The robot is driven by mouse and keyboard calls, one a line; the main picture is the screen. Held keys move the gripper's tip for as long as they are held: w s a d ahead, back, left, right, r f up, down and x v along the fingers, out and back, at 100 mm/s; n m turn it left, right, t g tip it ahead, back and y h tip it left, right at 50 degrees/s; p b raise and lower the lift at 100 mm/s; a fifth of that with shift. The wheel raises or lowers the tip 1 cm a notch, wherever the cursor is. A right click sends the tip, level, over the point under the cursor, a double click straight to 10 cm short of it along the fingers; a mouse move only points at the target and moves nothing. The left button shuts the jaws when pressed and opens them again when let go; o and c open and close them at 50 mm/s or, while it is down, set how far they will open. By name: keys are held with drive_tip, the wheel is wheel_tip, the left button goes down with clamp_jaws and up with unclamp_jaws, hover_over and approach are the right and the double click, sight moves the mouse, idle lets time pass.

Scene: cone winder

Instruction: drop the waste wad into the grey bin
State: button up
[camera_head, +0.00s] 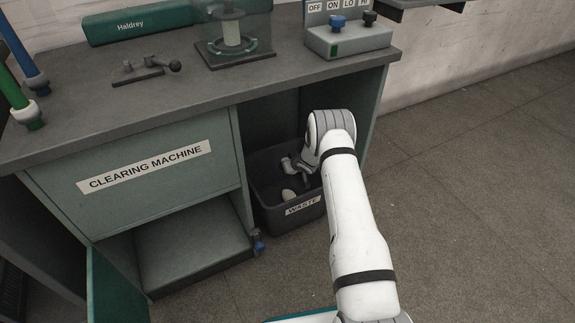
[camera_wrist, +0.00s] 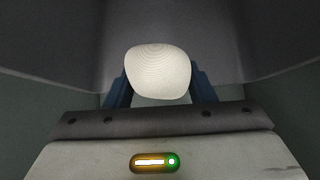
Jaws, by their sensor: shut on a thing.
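The waste wad is a rounded, off-white, finely ridged lump (camera_wrist: 158,70) in the middle of the wrist view. My gripper (camera_wrist: 158,88) is shut on it, with a blue finger on each side. In the head view the pale wad (camera_head: 289,195) shows inside the outline of the dark grey bin (camera_head: 285,224), which carries a WASTE label. My gripper (camera_head: 290,186) points down into the bin's mouth there, and its fingers are hard to make out. The bin's floor and far inside are in shadow and partly hidden by my arm.
The bin stands in the open bay under the grey worktop (camera_head: 190,95). A cabinet panel labelled CLEARING MACHINE (camera_head: 150,180) is left of it. A control box (camera_head: 348,40) with knobs sits on the worktop above. The floor (camera_head: 460,200) to the right is clear.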

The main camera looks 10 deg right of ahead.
drive_tip(key=o, duration=1)
drive_tip(key=shift+r, duration=0.1)
drive_tip(key=shift+s+d+r, duration=0.1)
drive_tip(key=shift+s+r, duration=0.15)
drive_tip(key=shift+r, duration=0.1)
drive_tip(key=p+v, duration=0.3)
drive_tip(key=v, duration=0.4)
drive_tip(key=shift+f, duration=0.1)
drive_tip(key=shift+s, duration=0.1)
